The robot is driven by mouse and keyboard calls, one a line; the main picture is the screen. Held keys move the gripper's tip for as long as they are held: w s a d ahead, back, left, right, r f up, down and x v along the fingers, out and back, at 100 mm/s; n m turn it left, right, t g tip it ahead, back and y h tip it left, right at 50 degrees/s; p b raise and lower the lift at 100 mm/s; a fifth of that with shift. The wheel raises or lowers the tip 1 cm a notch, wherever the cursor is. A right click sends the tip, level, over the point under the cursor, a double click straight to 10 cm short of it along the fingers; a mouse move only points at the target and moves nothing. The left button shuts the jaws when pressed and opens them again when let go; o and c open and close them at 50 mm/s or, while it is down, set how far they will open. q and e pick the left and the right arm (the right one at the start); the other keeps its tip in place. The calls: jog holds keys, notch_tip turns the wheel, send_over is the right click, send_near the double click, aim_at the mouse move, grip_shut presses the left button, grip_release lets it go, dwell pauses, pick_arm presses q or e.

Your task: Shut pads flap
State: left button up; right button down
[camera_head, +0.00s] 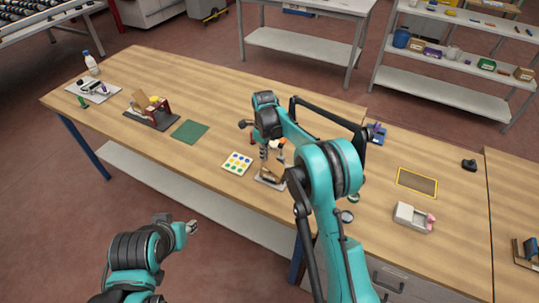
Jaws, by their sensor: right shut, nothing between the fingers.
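I cannot make out with certainty which thing carries the pads flap. A small white box (408,216) with a pink piece at its right end stands at the right of the bench; whether any flap on it is open is too small to tell. My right gripper (267,170) points down, shut and empty, over a small grey stand (270,183) near the bench's front edge; I cannot tell whether they touch. My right arm hides part of the bench beside it. My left gripper (191,228) is off the bench at the lower left, its fingers too small to read.
The wooden bench (225,85) holds a dotted white card (237,164), a green mat (190,132), a dark red holder (158,115), a yellow-edged mat (417,182) and a blue holder (377,133). A bottle (91,63) stands far left. The back middle is clear.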

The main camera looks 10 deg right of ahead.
jog(key=shift+w+a+f+b, duration=0.2)
jog(key=shift+a+f+b, duration=0.05)
jog(key=shift+f, duration=0.35)
jog(key=shift+w+a+f+b, duration=0.2)
jog(key=shift+a+f, duration=0.1)
jog(key=shift+f, duration=0.25)
jog(key=shift+w+a+f+b, duration=0.15)
jog(key=shift+a+f+b, duration=0.1)
jog(key=shift+f, duration=0.35)
